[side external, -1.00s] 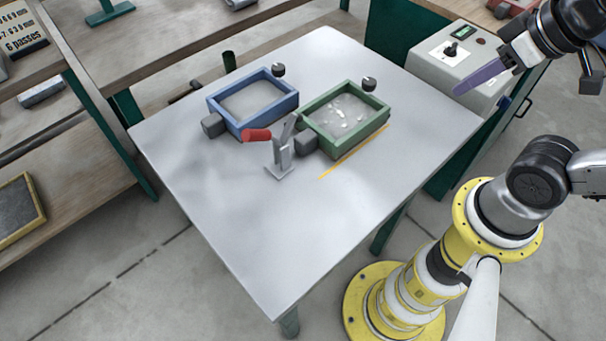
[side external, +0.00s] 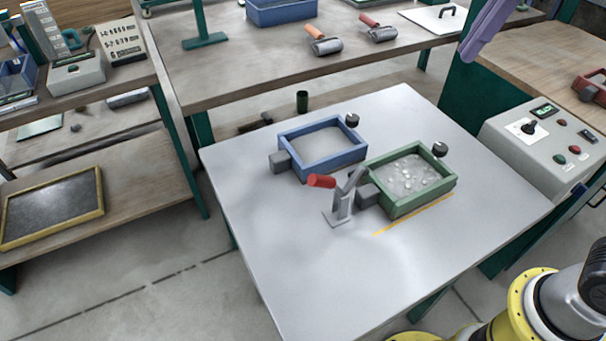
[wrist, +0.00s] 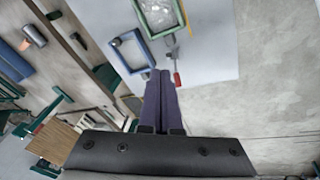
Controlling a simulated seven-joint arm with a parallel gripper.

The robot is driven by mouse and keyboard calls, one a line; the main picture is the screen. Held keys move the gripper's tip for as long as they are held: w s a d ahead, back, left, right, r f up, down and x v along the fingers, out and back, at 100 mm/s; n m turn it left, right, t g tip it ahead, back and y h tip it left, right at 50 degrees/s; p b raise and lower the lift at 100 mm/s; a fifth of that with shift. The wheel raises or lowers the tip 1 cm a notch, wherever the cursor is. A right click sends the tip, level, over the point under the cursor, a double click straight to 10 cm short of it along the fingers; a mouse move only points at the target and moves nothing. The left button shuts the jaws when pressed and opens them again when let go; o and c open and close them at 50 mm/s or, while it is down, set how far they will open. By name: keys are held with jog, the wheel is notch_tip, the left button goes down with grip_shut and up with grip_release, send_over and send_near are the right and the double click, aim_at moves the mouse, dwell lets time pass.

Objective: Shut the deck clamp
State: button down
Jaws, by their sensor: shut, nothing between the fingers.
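The deck clamp (side external: 342,204) is a grey metal toggle clamp with a red handle (side external: 321,181). It stands on the pale table beside the green frame, its handle pointing left and a grey arm slanting up. In the wrist view the red handle (wrist: 177,79) shows just right of my fingertips in the picture. My gripper (side external: 467,56) has purple fingers pressed together, empty, at the top right edge of the side view, well above and apart from the clamp. The fingers also show in the wrist view (wrist: 160,73).
A blue frame (side external: 355,156) and a green frame (side external: 449,184), holding pale wet material, sit behind the clamp, each with a grey block and a dark knob. A control box (side external: 545,150) stands at right. The table's front is clear.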

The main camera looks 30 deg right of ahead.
jog(key=w+a+n+g, duration=0.1)
jog(key=w+a+n, duration=0.2)
jog(key=w+a, duration=0.35)
jog(key=n+g, duration=0.2)
jog(key=n, duration=0.2)
send_over(333, 182)
jog(key=w+a, duration=0.2)
jog(key=a, duration=0.4)
notch_tip(333, 182, down, 8)
jog(key=s+a+f+h, duration=0.1)
jog(key=a+f, duration=0.3)
jog(key=shift+s+f+n+g, duration=0.25)
jog(key=shift+f+n+g, duration=0.05)
jog(key=d+f, duration=0.3)
jog(key=f, duration=0.5)
jog(key=shift+d+f, duration=0.3)
jog(key=shift+d, duration=0.1)
jog(key=shift+w, duration=0.1)
